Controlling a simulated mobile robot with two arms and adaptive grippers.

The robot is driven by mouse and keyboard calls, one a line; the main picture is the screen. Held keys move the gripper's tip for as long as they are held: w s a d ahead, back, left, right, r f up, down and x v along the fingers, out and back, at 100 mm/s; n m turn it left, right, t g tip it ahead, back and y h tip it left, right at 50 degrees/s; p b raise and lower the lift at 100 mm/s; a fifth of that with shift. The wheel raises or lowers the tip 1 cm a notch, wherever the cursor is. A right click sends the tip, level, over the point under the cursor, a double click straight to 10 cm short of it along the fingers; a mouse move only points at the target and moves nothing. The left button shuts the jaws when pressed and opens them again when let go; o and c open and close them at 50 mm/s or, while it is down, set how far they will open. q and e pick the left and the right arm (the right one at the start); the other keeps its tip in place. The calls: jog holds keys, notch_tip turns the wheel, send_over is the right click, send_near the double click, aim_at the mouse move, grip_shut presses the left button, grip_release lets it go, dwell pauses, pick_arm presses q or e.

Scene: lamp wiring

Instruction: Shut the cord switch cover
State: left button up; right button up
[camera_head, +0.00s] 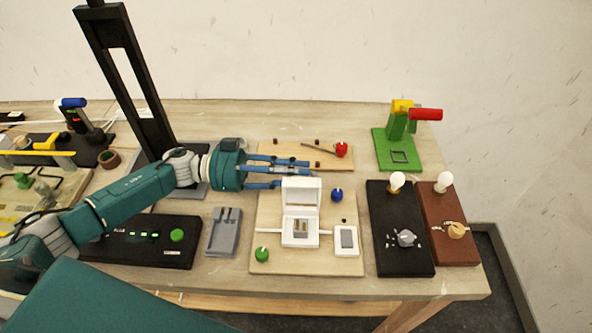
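The white cord switch (300,230) sits on a light wooden board in the middle of the table. Its cover (301,191) stands up at the back, hinged open, and the inside of the box shows with small metallic parts. White cord runs out on both sides. My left gripper (298,173) comes in from the left, just behind and beside the raised cover. Its fingers are spread and point right, with nothing visible between them. The lower fingertip is close to the cover's upper left edge; I cannot tell whether they touch. My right gripper is not in view.
Beside the switch are a small white-framed grey piece (346,240), a green knob (262,254) and a blue knob (337,194). A grey holder (223,232) stands left. Black (402,255) and brown (455,248) bulb boards stand right. A green stand (398,150) is behind.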

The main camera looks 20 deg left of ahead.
pick_arm(q)
grip_shut()
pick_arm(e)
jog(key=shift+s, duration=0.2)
